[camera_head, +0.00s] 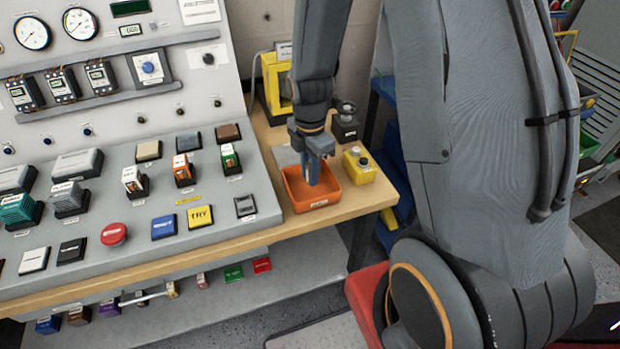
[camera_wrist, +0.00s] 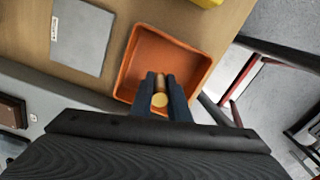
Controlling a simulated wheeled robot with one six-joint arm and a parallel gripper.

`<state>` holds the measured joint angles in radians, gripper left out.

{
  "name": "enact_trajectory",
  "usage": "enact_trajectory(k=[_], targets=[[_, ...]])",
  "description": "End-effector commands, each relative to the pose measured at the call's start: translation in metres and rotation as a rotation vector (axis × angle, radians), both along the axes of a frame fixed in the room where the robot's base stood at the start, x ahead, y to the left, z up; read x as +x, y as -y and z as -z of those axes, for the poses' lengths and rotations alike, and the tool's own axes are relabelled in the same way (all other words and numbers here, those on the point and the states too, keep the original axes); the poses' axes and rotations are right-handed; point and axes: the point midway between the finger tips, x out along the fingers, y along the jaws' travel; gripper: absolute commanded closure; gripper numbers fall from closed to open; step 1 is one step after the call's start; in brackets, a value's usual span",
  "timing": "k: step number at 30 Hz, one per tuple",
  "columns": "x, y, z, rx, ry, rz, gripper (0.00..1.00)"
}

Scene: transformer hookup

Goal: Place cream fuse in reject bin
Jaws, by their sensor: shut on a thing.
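My gripper (camera_wrist: 160,92) is shut on the cream fuse (camera_wrist: 159,100), a small cylinder with a pale yellow end, seen between the fingers in the wrist view. The orange reject bin (camera_wrist: 133,74) lies below the fingers in that view and looks empty where it shows. In the head view, my gripper (camera_head: 315,165) points down over the orange bin (camera_head: 318,204) at the right end of the bench. The fingers hide the fuse in the head view. I cannot tell exactly how high the fuse is above the bin floor.
A yellow button box (camera_head: 360,167) stands just right of the bin, and a dark box with a knob (camera_head: 345,125) is behind it. A grey plate (camera_wrist: 82,37) lies beside the bin. The sloped control panel (camera_head: 265,190) with fuses and buttons is to the left.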

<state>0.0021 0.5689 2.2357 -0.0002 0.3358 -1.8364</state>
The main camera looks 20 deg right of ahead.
Motion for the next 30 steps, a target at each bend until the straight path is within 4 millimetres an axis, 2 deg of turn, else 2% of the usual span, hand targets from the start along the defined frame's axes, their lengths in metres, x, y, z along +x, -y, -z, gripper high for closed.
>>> enact_trajectory(k=[6,20,21,24,30], targets=[[-0.001,0.001,0.024,0.000,-0.003,0.002,1.00],[-0.001,0.001,0.031,0.000,-0.002,0.002,1.00],[-0.001,0.001,0.031,-0.001,-0.002,0.002,0.80],[-0.001,0.001,0.030,0.000,-0.001,0.002,0.66],[-0.001,0.001,0.030,0.000,-0.001,0.002,0.66]])
